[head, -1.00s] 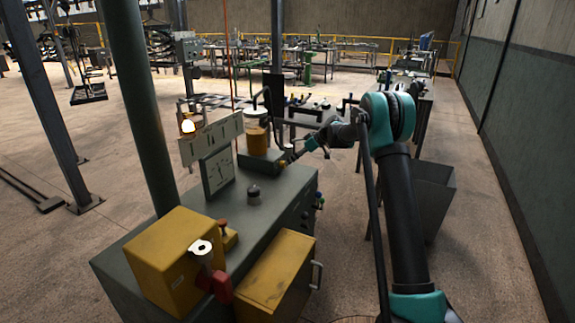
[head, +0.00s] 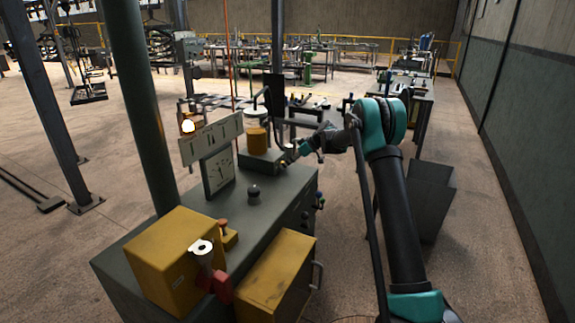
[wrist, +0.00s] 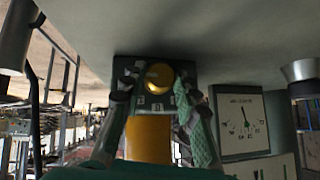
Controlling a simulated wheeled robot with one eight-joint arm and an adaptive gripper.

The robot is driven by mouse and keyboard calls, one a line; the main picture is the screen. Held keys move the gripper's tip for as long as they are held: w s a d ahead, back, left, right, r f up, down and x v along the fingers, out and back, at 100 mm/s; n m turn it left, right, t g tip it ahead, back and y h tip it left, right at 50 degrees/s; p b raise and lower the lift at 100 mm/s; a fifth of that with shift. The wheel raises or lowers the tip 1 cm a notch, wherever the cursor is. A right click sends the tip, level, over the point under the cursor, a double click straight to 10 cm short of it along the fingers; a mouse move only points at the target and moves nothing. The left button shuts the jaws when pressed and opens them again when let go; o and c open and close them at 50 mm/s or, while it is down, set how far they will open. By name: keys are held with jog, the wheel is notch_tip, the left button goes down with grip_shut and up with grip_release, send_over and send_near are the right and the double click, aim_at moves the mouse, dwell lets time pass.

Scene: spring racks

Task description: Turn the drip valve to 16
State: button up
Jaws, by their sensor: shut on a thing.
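The drip valve's round yellow knob (wrist: 160,76) sits on the face of a dark green block, with small marks beneath it in the wrist view. My gripper (wrist: 157,78) has a finger on each side of the knob and is shut on it. The marks are too small to read. In the head view my gripper (head: 287,161) is at the front right of the green block (head: 259,161), and the knob is mostly hidden there. A yellow reservoir (head: 257,141) stands on the block. It also shows in the wrist view (wrist: 148,138), which looks upside down.
A white dial gauge (head: 218,175) stands left of the block; it also shows in the wrist view (wrist: 240,122). A small dark knob (head: 254,194) is on the green bench (head: 277,205). Yellow boxes (head: 172,262) are at the near end. A green post (head: 142,110) rises at left.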

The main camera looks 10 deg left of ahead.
jog(key=shift+c, duration=0.5)
jog(key=shift+w+d+f+m+g+y, duration=0.15)
jog(key=shift+m+g+y, duration=0.2)
jog(key=shift+g, duration=0.25)
jog(key=shift+w+m+g+y, duration=0.1)
jog(key=shift+m+g+y, duration=0.15)
jog(key=shift+m+g, duration=0.3)
jog(key=shift+w+f+m+g+y, duration=0.1)
jog(key=shift+m+g+y, duration=0.55)
jog(key=shift+g, duration=0.6)
jog(key=o, duration=1.2)
jog(key=shift+c, duration=0.2)
jog(key=shift+v, duration=4)
